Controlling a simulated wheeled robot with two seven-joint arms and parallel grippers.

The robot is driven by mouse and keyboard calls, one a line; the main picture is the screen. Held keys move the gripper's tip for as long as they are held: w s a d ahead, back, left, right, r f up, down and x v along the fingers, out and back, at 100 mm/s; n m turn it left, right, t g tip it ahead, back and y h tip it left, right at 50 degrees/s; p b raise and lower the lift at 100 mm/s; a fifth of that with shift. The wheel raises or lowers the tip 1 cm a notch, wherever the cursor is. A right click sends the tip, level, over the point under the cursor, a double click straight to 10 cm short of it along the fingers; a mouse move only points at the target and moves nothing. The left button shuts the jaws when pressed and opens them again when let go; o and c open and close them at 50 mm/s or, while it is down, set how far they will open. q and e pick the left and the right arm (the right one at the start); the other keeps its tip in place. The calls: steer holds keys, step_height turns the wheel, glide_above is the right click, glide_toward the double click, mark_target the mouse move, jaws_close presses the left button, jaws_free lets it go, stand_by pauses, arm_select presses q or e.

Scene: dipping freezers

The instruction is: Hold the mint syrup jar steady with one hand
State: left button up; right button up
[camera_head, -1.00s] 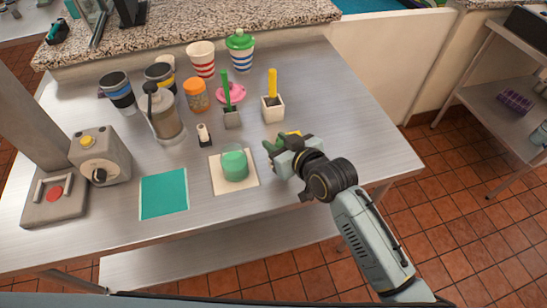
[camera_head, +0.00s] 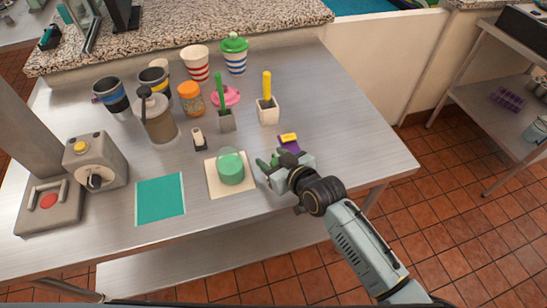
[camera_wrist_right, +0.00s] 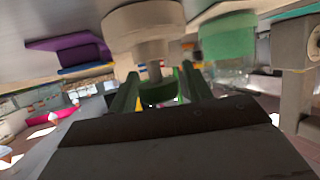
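The mint syrup jar (camera_head: 230,167) is clear with green contents and stands upright on a cream square mat (camera_head: 214,187). It also shows in the right wrist view (camera_wrist_right: 228,42), which looks upside down. My right gripper (camera_head: 266,164) is low over the table, just right of the jar and apart from it. Its two fingers (camera_wrist_right: 162,92) are spread. A cream round object (camera_wrist_right: 145,25) with a thin stem lies beyond or between the fingers; I cannot tell which, and I see no clear grip on it. My left gripper is out of view.
A teal mat (camera_head: 160,198) lies left of the jar. A purple-and-yellow block (camera_head: 288,142) is behind my gripper. The table's right side is clear.

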steer(key=shift+o, duration=0.2)
steer(key=shift+s+d+b, duration=0.15)
steer(key=shift+s+b, duration=0.1)
steer(key=shift+b, duration=0.05)
steer(key=v, duration=1.2)
steer(key=shift+s+d+r+p, duration=0.2)
steer(key=shift+s+r+p, duration=0.05)
steer(key=shift+r+p, duration=0.15)
